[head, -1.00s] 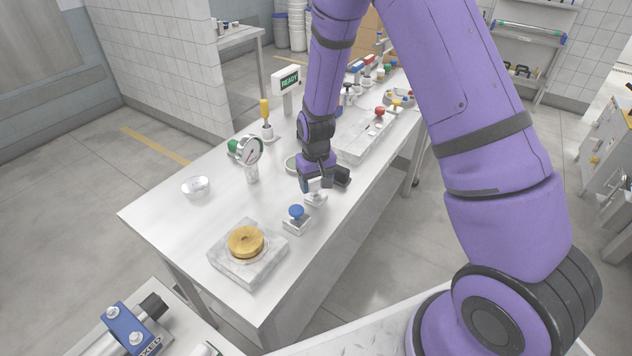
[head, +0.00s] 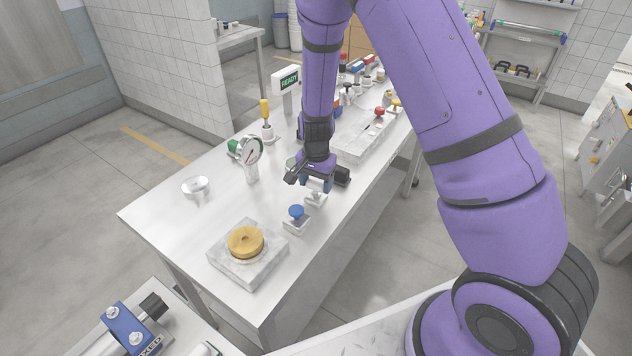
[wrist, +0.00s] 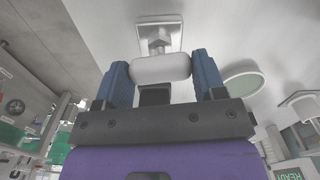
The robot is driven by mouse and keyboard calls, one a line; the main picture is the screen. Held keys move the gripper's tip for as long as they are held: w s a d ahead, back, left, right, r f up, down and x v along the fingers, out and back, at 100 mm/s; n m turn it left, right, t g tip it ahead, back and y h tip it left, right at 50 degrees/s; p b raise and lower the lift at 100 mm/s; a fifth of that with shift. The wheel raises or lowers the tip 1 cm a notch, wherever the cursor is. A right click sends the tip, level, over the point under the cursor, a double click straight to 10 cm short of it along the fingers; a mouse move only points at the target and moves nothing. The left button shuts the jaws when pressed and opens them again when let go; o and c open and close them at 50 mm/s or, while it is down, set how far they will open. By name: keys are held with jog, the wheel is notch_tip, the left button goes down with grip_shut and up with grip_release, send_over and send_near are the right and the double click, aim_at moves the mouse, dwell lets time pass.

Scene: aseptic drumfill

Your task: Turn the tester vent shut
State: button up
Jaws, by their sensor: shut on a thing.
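The tester vent has a white rounded bar handle (wrist: 161,69) on a short metal stem above a square white base (wrist: 175,28). In the head view its base (head: 315,200) stands near the table's front edge, with the handle largely hidden by my gripper (head: 316,184). My gripper (wrist: 161,80) is shut on the handle from above. In the wrist view its blue fingers sit at the two ends of the bar. I cannot tell from these views whether the vent is fully shut.
A blue-knobbed block (head: 296,213) stands close in front of the vent. A yellow ring (head: 245,241) lies on a pale slab nearer me. A dial gauge (head: 250,151), a shallow bowl (head: 195,187) and a READY sign (head: 288,82) are to the left.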

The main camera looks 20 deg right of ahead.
aim_at(316, 182)
jog(key=shift+m, duration=0.6)
jog(key=o, duration=0.9)
notch_tip(316, 182, up, 11)
jog(key=shift+f, duration=0.1)
dwell(0.5)
